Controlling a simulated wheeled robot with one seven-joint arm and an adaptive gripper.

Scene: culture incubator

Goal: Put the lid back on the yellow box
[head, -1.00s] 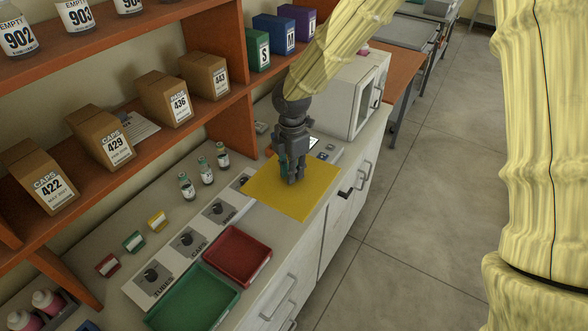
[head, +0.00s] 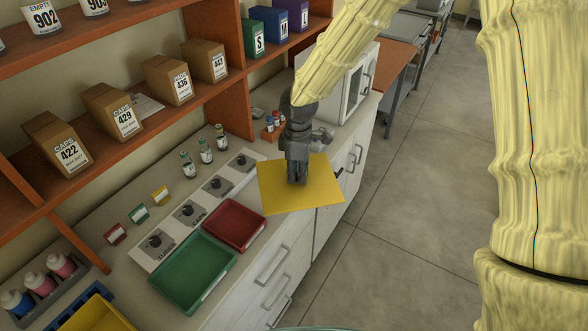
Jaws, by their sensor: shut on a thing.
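The yellow lid (head: 269,196) is a flat square sheet, held roughly level over the counter's front edge in the head view. My gripper (head: 297,180) points down onto the middle of the lid and is shut on it; the grip itself is hard to make out. A yellow open-topped box (head: 92,322) sits at the lower left, cut off by the bottom of the frame. My gripper and the lid are well to its right and farther back.
A green tray (head: 232,262) and a red tray (head: 262,226) lie between the lid and the yellow box. Labelled stations (head: 187,213) and several vials (head: 205,150) line the counter behind them. A white appliance (head: 345,95) is behind the gripper.

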